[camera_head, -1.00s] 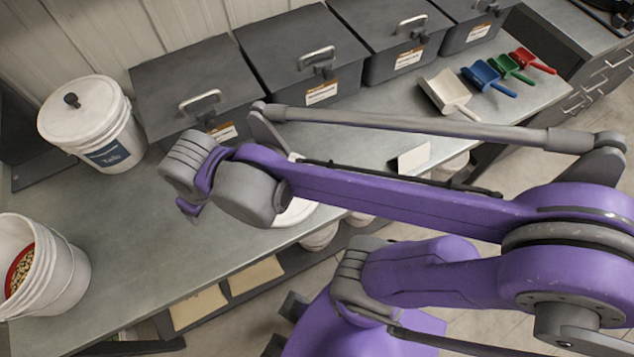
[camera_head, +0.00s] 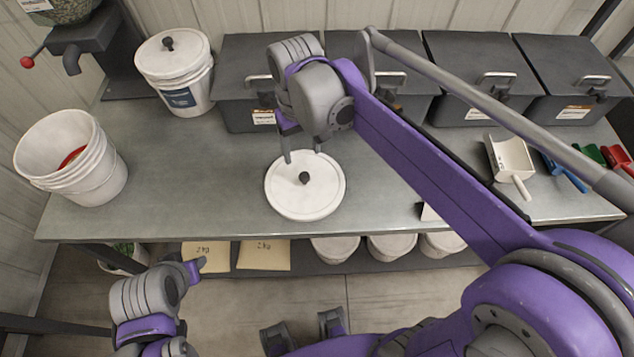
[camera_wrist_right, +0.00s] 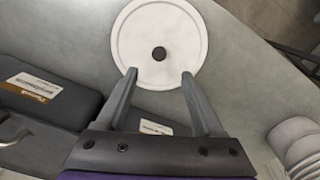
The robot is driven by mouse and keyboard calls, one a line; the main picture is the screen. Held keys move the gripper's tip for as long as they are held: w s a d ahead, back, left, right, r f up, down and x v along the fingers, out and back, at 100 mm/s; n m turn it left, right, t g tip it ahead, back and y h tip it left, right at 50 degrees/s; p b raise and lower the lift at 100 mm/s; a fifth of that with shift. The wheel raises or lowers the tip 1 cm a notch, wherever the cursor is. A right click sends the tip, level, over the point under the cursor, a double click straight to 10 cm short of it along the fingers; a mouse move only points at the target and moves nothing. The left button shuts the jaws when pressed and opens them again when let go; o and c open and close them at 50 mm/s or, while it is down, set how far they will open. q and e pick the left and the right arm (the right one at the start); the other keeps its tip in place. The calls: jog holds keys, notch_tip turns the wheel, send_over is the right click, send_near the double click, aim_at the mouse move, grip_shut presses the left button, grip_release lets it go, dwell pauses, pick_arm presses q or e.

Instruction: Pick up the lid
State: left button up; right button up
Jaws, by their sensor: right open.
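The lid is a white round disc (camera_head: 322,196) with a dark knob (camera_head: 304,178) at its centre, lying flat on the metal bench near its front edge. In the right wrist view the lid (camera_wrist_right: 183,38) lies beyond the fingertips, with the knob between their lines. My right gripper (camera_head: 303,158) points down over the lid's back part. Its two fingers (camera_wrist_right: 159,76) are apart with nothing between them. My left gripper (camera_head: 198,267) is low at the left, in front of the bench; its jaws are not clear.
An open white bucket (camera_head: 90,180) stands at the bench's left, and a lidded bucket (camera_head: 178,85) stands behind. Dark bins (camera_head: 470,62) line the back. A white scoop (camera_head: 512,160) lies to the right. The bench (camera_head: 200,190) left of the lid is clear.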

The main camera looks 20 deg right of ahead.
aim_at(304, 175)
notch_tip(304, 175, down, 4)
jog(key=shift+a, duration=0.1)
jog(key=shift+f, duration=2.75)
grip_shut()
